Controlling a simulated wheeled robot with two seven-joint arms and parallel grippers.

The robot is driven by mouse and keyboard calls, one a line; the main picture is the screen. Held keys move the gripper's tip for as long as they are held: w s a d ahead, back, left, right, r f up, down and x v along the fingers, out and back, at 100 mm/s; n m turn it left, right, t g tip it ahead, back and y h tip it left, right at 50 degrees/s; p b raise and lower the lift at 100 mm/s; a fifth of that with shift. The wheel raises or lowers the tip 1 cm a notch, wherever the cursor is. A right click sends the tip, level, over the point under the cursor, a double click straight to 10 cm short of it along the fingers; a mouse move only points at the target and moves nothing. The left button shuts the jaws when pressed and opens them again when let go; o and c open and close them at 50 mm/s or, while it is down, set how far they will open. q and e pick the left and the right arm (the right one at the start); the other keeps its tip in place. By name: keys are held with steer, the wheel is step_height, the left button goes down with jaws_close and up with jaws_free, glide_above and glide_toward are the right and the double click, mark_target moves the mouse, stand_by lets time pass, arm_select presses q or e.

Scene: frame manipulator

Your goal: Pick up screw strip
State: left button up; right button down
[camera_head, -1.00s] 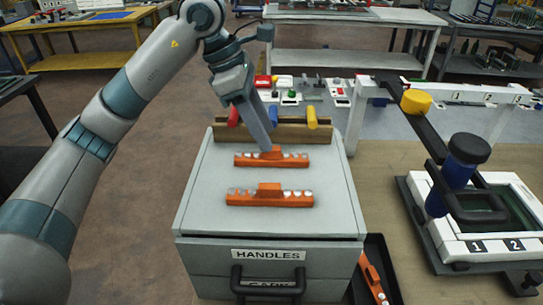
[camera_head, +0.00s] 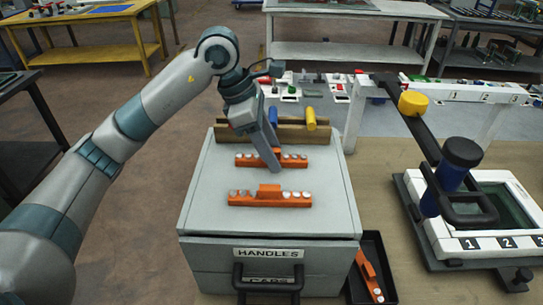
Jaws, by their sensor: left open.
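Two orange screw strips with pale screws lie on the grey cabinet top (camera_head: 207,205). The far screw strip (camera_head: 246,160) lies below my left gripper, and the near screw strip (camera_head: 270,199) lies in front of it, uncovered. A third orange strip (camera_head: 367,272) lies in the black tray (camera_head: 390,285) at the cabinet's right. My left gripper (camera_head: 274,168) is open and points down at the far strip, covering its middle. I cannot tell whether its fingers touch the strip. My right gripper is not in view.
A wooden rack (camera_head: 318,134) with coloured handles stands at the cabinet's back edge. To the right is a white frame fixture (camera_head: 450,246) with a black and blue clamp (camera_head: 452,170). The cabinet top around the near strip is clear.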

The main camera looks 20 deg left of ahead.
mark_target(278, 149)
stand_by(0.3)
arm_select(q)
jaws_close()
steer(key=shift+r, duration=0.1)
